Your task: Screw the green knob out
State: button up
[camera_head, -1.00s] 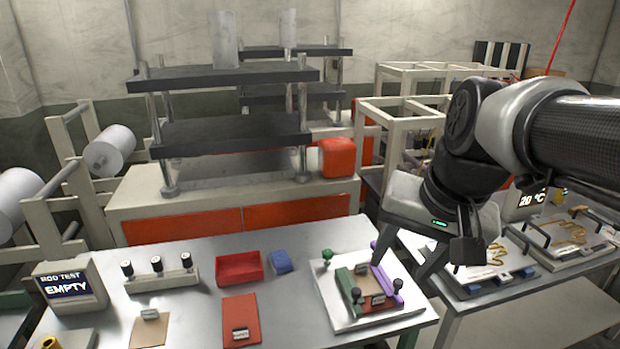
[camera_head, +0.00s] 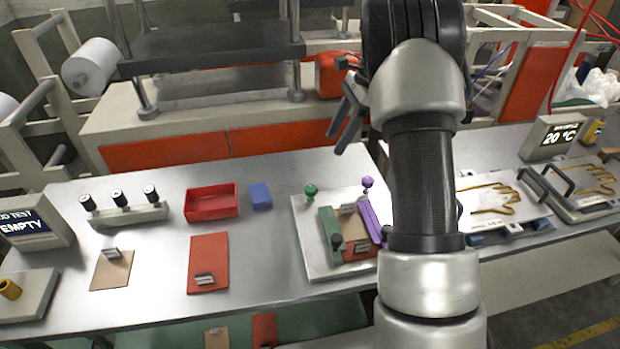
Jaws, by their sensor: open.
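The green knob (camera_head: 310,190) stands upright at the back left corner of a clamp fixture on a white plate (camera_head: 313,262). A green bar (camera_head: 329,228) lies along the fixture's left side, in front of the knob. A purple knob (camera_head: 367,182) stands at the back right, with a purple bar (camera_head: 370,222) in front of it. A brown piece lies between the bars. My gripper (camera_head: 338,143) is open and empty, up and to the right of the green knob in the picture and apart from it. My arm hides the area right of the fixture.
A red tray (camera_head: 211,203) and a blue block (camera_head: 260,196) lie left of the fixture. A rack with several black knobs (camera_head: 122,212) stands farther left. A machine with orange panels (camera_head: 166,151) stands behind the table. Bare table shows left of the plate.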

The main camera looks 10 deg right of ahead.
aim_at(311, 188)
jog(key=x, duration=1.6)
jog(key=shift+f, duration=0.2)
jog(key=shift+c, duration=0.5)
jog(key=c, duration=1)
jog(key=shift+o, duration=0.2)
